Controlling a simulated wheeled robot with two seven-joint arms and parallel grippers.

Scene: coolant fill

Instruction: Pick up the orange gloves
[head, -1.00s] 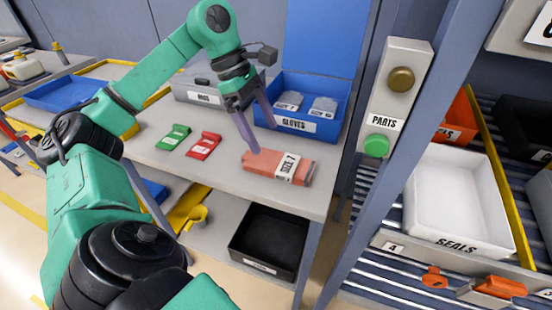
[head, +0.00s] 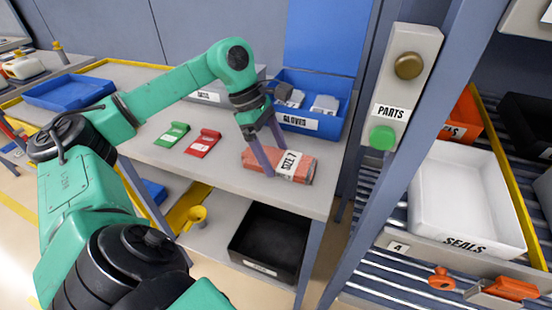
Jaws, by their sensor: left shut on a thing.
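The orange gloves (head: 304,168) lie as a flat folded bundle with a white "SIZE 7" band, on the grey bench top near its right front edge. My left gripper (head: 277,163) reaches down over them from the left, its two purple fingers on either side of the bundle's middle, beside the band. It is shut on the gloves, which still appear to rest on the bench. The fingers hide a small part of the bundle. My right gripper is not in view.
A blue GLOVES bin (head: 310,122) with grey bundles stands just behind. A green tag (head: 172,134) and a red tag (head: 203,143) lie to the left. A blue-grey post (head: 398,160) and PARTS button panel (head: 395,95) stand at the right. A black bin (head: 268,242) is below.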

